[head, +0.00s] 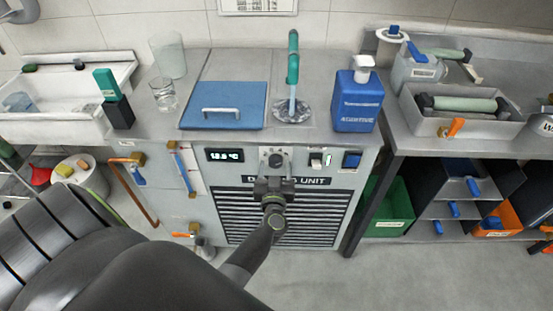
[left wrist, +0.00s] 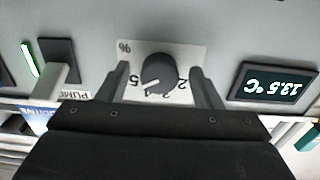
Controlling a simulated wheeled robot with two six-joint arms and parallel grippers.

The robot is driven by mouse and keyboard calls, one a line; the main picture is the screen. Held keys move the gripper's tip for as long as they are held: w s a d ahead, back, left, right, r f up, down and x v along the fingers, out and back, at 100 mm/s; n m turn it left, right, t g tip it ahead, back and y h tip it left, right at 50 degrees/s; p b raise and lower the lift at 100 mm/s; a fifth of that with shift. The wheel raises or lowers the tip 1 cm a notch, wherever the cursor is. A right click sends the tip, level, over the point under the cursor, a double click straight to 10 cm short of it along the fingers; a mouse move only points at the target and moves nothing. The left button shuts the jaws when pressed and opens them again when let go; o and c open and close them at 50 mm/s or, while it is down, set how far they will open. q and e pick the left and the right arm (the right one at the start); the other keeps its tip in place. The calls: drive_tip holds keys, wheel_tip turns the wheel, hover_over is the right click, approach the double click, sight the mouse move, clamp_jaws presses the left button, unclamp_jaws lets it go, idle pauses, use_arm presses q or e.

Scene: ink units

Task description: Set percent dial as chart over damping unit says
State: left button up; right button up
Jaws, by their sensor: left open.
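The percent dial is a dark round knob on a white plate (left wrist: 190,52) in the left wrist view, marked % and with numbers, upside down there. The dial knob (left wrist: 158,72) has a pale pointer line towards its lower left. It also shows small on the damping unit's panel (head: 276,160) in the head view. My left gripper (head: 274,184) is in front of the dial, open. Its fingers lie either side of the knob in the left wrist view; I cannot tell if they touch it. The chart (head: 258,6) on the wall is cut off and unreadable. My right gripper is not in view.
A temperature display (head: 225,155) is left of the dial; a pump switch (head: 316,160) and a blue switch (head: 352,160) are right of it. On the counter are a blue lid (head: 225,97), a teal tap (head: 293,60) and a blue additive bottle (head: 357,105).

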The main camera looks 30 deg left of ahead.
use_arm(q)
drive_tip(key=shift+w+a, duration=0.2)
drive_tip(key=shift+w, duration=0.1)
drive_tip(key=shift+r, duration=0.15)
drive_tip(key=c, duration=1)
